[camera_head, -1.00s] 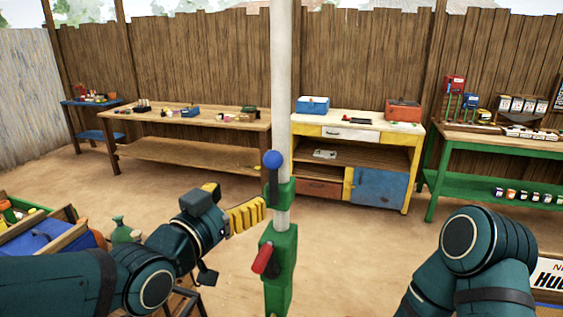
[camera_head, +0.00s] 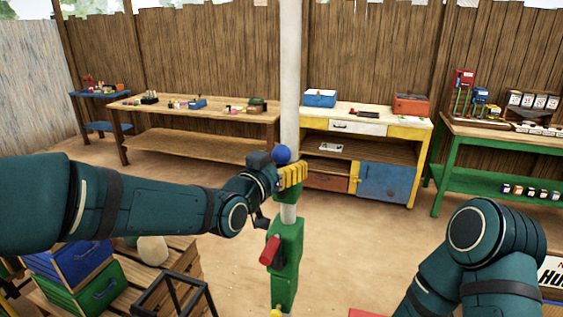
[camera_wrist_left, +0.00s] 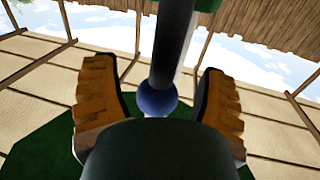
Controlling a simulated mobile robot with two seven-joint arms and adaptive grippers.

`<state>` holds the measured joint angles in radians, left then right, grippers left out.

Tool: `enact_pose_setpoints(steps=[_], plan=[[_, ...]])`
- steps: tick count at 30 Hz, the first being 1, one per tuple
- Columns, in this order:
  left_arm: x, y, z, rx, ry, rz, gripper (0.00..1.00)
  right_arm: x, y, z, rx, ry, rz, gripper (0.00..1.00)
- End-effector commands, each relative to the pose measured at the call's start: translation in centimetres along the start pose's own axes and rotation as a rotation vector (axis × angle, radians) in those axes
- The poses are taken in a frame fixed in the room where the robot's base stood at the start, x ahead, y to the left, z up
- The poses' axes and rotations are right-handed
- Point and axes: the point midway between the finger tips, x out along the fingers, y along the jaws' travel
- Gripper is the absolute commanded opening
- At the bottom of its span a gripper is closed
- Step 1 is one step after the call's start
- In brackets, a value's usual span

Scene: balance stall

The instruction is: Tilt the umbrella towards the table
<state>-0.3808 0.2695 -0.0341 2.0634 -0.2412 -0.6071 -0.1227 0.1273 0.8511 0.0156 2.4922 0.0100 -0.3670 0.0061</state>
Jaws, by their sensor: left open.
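The white umbrella pole (camera_head: 290,75) rises upright through a green holder (camera_head: 286,265). A blue ball knob (camera_head: 281,154) sits beside the pole, above a red handle (camera_head: 270,250) on the holder. My left gripper (camera_head: 293,174) is at the knob's height, its yellow fingers in front of the pole. In the left wrist view, the blue knob (camera_wrist_left: 157,98) on a dark stem lies between the open, spread fingers, with gaps on both sides. The canopy is not clearly visible in the head view. My right arm shows at lower right, but its gripper is out of view.
A long wooden table (camera_head: 190,107) stands behind on the left. A yellow-framed cabinet (camera_head: 416,137) and a green table (camera_head: 436,190) are behind on the right. Crates (camera_head: 75,265) stand at lower left. The sandy floor between is clear.

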Motion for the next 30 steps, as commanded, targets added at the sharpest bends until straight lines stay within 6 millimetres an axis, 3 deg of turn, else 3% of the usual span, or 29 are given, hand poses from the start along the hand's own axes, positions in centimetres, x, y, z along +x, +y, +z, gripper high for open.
enact_pose_setpoints(steps=[9, 15, 16, 30], plan=[[0.2, -0.02, 0.01, 0.0, 0.0, 0.0, 0.74, -0.01, 0.0, -0.01, 0.0, 0.0, 0.0, 0.6], [0.18, -0.03, 0.01, 0.0, 0.0, 0.0, 0.04, -0.01, 0.0, 0.0, 0.0, 0.0, 0.0, 0.6], [0.18, -0.03, 0.02, 0.0, 0.0, 0.0, 0.0, -0.01, 0.0, 0.0, 0.0, 0.0, 0.0, 0.6], [0.14, -0.28, 0.08, 0.055, -0.01, 0.0, 0.0, 0.54, 0.21, 0.25, -0.001, -0.005, -0.001, 0.6]])
